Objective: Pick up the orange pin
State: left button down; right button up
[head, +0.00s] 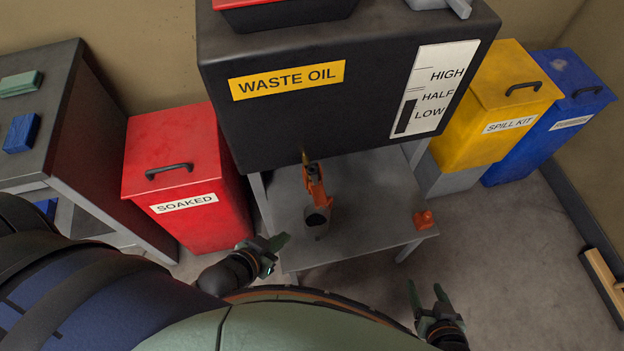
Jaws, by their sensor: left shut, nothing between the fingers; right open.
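A small orange piece (424,219), which may be the orange pin, sits at the right front corner of the grey stand (365,240). A longer orange part (315,184) with a dark middle stands under the tank, at a small dark cup (317,222). I cannot tell whether it is a tap or a loose item. My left gripper (283,239) is shut and empty at the stand's left front edge. My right gripper (427,291) is open and empty, in front of and below the small orange piece, apart from it.
A black waste oil tank (300,125) overhangs the stand's back. A red soaked bin (180,130) stands left, beside a dark table (40,100). A yellow spill kit bin (480,105) and a blue bin (560,90) stand right.

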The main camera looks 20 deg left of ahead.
aim_at(427, 216)
jog(key=i+l+u, duration=0.1)
jog(key=l+u, duration=0.85)
